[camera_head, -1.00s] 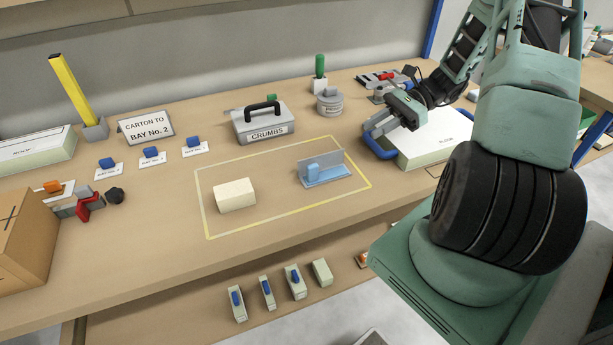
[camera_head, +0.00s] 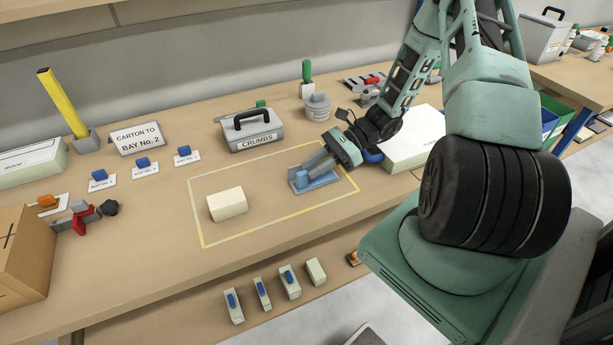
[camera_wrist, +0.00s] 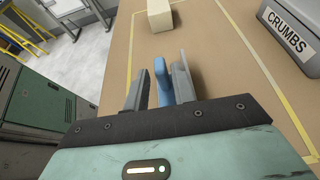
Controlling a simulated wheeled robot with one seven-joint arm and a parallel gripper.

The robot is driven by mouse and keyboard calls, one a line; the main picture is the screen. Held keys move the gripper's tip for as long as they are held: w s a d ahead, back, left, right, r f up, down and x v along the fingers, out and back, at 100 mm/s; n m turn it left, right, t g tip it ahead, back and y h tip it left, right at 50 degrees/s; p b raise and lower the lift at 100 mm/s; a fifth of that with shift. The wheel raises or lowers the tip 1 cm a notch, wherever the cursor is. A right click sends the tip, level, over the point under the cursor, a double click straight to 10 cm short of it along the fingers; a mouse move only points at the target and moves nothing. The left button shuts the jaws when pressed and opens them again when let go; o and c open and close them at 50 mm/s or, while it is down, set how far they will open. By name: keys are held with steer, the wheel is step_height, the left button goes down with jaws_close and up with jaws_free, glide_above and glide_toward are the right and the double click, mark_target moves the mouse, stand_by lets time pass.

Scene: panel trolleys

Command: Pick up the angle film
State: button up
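The angle film (camera_head: 322,183) is a light-blue angle-shaped piece with a flat base and a small blue block on it, at the right end of the yellow-outlined area. Its upright panel is mostly hidden by my gripper in the head view. My gripper (camera_head: 312,163) is over it, reaching in from the right, with the fingers low at the piece. In the wrist view my gripper (camera_wrist: 160,85) has its two grey fingers apart, and a blue upright part of the angle film (camera_wrist: 163,82) shows between them, nearer the right finger. Contact cannot be told.
A cream block (camera_head: 227,204) lies in the left of the outlined area. The grey CRUMBS box (camera_head: 250,134) stands behind it, with a grey tin (camera_head: 318,107) to its right. A white-topped box (camera_head: 408,145) sits to the right. A cardboard carton (camera_head: 22,255) is at far left.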

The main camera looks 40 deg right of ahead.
steer(key=shift+x, duration=1.3)
jaws_close()
steer(key=shift+r+b, duration=0.5)
steer(key=shift+r, duration=4.5)
